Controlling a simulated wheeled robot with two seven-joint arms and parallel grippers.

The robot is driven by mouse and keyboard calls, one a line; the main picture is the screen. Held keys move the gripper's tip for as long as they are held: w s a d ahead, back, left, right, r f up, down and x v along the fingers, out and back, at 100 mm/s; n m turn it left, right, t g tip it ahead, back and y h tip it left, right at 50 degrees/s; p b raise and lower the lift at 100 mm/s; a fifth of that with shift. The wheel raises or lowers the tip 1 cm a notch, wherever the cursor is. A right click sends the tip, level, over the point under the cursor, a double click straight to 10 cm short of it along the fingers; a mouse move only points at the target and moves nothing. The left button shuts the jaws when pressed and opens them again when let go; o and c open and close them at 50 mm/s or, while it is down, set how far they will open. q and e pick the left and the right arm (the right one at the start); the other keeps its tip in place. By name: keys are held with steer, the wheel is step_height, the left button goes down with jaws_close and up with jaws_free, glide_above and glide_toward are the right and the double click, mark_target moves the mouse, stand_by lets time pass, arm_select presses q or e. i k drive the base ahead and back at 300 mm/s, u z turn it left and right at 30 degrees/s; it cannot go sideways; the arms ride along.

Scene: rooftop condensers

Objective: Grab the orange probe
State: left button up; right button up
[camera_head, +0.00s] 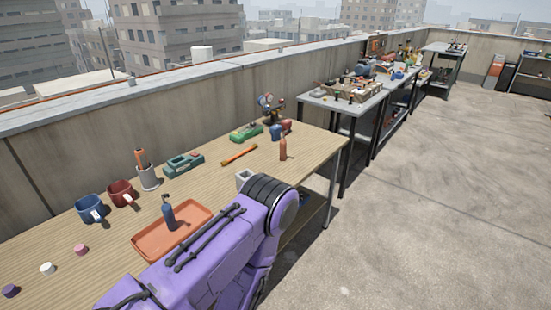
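Several orange things lie or stand on the wooden table, and I cannot tell for certain which is the probe. A slim orange piece (140,157) stands upright in a grey cup (149,178) at the back left. An orange stick (239,155) lies flat near the table's middle. An orange-brown bottle-shaped piece (283,149) stands upright near the right end. A dark blue piece of similar shape (168,214) stands on the orange tray (150,243). Neither gripper shows.
Blue (90,209) and red (121,193) mugs stand at the left, with small pieces in front. Green devices (184,164) (246,132) lie along the back. A grey box (243,179) is partly behind my arm. A low wall (70,166) runs behind; floor at right is clear.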

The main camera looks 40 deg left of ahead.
mark_target(284, 142)
steer(key=u, duration=0.7)
